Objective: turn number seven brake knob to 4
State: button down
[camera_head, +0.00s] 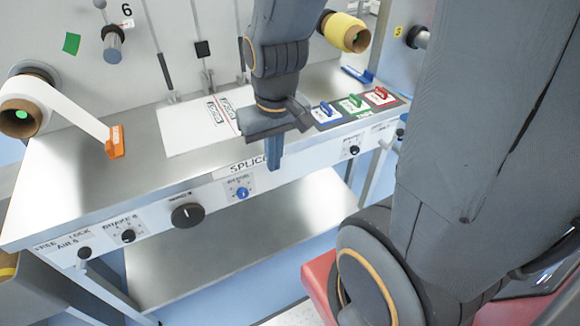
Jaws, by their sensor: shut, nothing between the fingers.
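My gripper (274,155) is shut and empty. It points down in front of the table's front edge, above the panel marked SPLICE. A small black knob (354,150) sits on a white plate at the right of the front panel; its label and pointer are too small to read, so I cannot tell if it is the number seven brake knob. A black knob (128,236) under a label that looks like BRAKE 6 is at the left. My gripper is apart from both knobs.
A blue knob (241,194) and a large black knob (187,215) sit mid-panel. A black knob (84,253) is at far left. Blue, green and red clamps (352,102) stand on the table at right. A lower shelf (240,240) lies below. My arm hides much of the right side.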

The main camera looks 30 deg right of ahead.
aim_at(354, 150)
jog(key=z, duration=1.1)
jog(key=k, duration=0.55)
jog(key=u, duration=0.45)
